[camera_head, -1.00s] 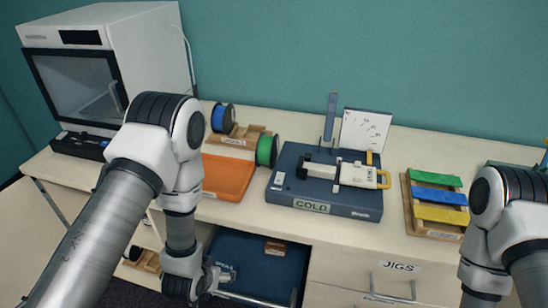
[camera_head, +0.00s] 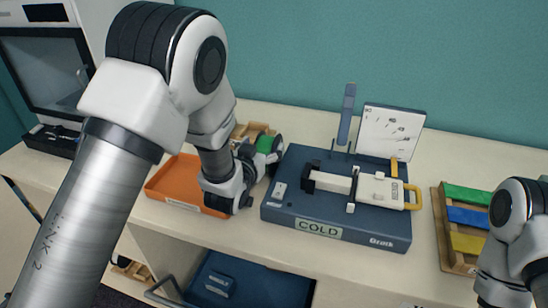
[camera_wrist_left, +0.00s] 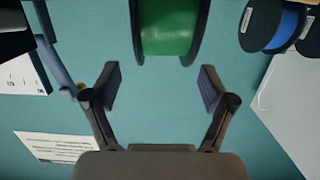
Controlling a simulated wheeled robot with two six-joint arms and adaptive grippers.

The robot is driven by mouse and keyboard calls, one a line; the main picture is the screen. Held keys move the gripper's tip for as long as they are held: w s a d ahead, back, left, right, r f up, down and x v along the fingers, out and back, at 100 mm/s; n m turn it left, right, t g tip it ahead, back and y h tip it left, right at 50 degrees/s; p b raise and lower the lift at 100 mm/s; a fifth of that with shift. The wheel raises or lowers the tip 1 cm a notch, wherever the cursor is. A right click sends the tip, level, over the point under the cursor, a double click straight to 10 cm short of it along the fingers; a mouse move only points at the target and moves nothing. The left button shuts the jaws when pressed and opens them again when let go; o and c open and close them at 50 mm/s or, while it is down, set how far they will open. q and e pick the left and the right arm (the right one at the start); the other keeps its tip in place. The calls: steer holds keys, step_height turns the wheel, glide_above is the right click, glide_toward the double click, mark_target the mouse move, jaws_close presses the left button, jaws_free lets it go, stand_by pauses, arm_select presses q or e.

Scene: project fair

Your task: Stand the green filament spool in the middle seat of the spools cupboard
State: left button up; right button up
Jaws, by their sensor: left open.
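The green filament spool (camera_head: 264,145) is on the counter behind the orange tray, partly hidden by my left gripper (camera_head: 258,158). In the left wrist view the green spool (camera_wrist_left: 168,25) is at top centre, ahead of the open fingers (camera_wrist_left: 160,80), with nothing between them. Low at the left of the head view, a wooden rack (camera_head: 135,268) shows in an opening under the counter, mostly behind my left arm. I cannot make out its seats or tell whether this is the spools cupboard. My right gripper is out of view.
The orange tray (camera_head: 165,186) is left of my left gripper. A blue COLD fixture (camera_head: 290,210) is close on its right. A blue spool (camera_wrist_left: 290,20) shows near the green one in the wrist view. An open blue drawer (camera_head: 235,280) is below the counter.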

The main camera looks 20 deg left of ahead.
mark_target(270, 133)
arm_select(q)
steer(key=shift+w+f, duration=0.1)
steer(key=shift+f, duration=0.05)
steer(key=shift+w+r, duration=0.2)
steer(key=w, duration=0.2)
steer(key=w+p, duration=0.1)
steer(key=w, duration=0.1)
steer(key=w+f+p, duration=0.1)
steer(key=w, duration=0.2)
steer(key=shift+a, duration=0.1)
jaws_close()
